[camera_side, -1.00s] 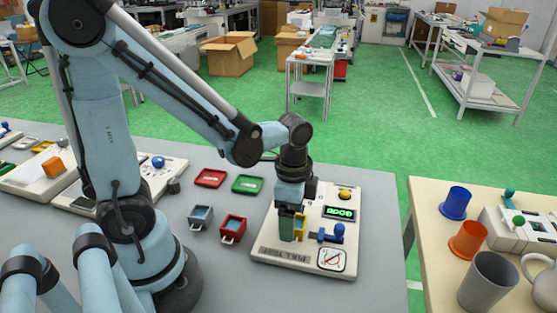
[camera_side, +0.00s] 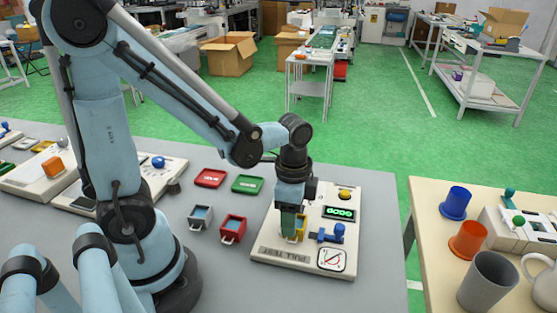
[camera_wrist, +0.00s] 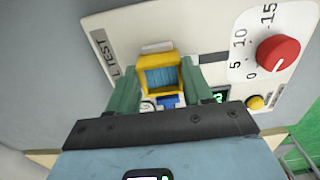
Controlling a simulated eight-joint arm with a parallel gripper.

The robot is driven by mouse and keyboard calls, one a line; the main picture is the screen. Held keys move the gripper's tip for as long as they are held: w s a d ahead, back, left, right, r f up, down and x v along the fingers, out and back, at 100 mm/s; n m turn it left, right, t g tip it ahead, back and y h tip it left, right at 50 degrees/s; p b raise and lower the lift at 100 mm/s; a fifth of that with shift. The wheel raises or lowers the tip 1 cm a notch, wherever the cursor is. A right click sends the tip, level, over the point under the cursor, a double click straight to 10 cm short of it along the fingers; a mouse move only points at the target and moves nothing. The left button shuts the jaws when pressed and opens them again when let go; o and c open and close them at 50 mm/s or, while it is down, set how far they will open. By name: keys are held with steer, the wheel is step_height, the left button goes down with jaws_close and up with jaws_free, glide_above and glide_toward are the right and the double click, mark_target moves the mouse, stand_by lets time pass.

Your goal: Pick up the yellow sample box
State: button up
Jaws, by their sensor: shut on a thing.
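The yellow sample box (camera_wrist: 160,62) has a yellow rim and a blue filling. In the wrist view it sits between the two green fingers of my gripper (camera_wrist: 161,88), which press on its left and right sides. In the side view my gripper (camera_side: 293,224) points down over the white PULL TEST unit (camera_side: 326,265), with part of the yellow sample box (camera_side: 301,229) showing beside the near finger. The rest of the box is hidden there by the finger. I cannot tell whether its bottom touches the unit.
The unit carries a lit display (camera_side: 339,213), a yellow button (camera_side: 346,194), a blue fixture (camera_side: 333,234) and a red knob (camera_wrist: 278,54). A grey box (camera_side: 200,217) and a red box (camera_side: 233,229) stand to the left, with red and green trays behind them.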

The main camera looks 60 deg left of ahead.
steer(key=shift+r, duration=0.15)
steer(key=shift+r, duration=0.9)
step_height(320, 180, up, 2)
steer(key=shift+s+d+r, duration=0.1)
steer(key=shift+d+r, duration=0.05)
steer(key=s+d+r, duration=0.6)
steer(key=d, duration=0.3)
steer(key=w+a, duration=0.3)
steer(key=a, duration=0.5)
steer(key=w+a, duration=0.4)
steer(key=a, duration=0.5)
steer(key=a+f, duration=0.2)
steer(key=a, duration=0.2)
steer(key=s+a+f, duration=0.1)
steer(key=a+f, duration=0.1)
steer(key=a, duration=0.2)
steer(key=a+f, duration=0.3)
steer(key=a, duration=0.2)
steer(key=shift+s, duration=0.35)
steer(key=shift+a+f, duration=0.4)
steer(key=shift+a, duration=0.05)
steer(key=shift+f, duration=2)
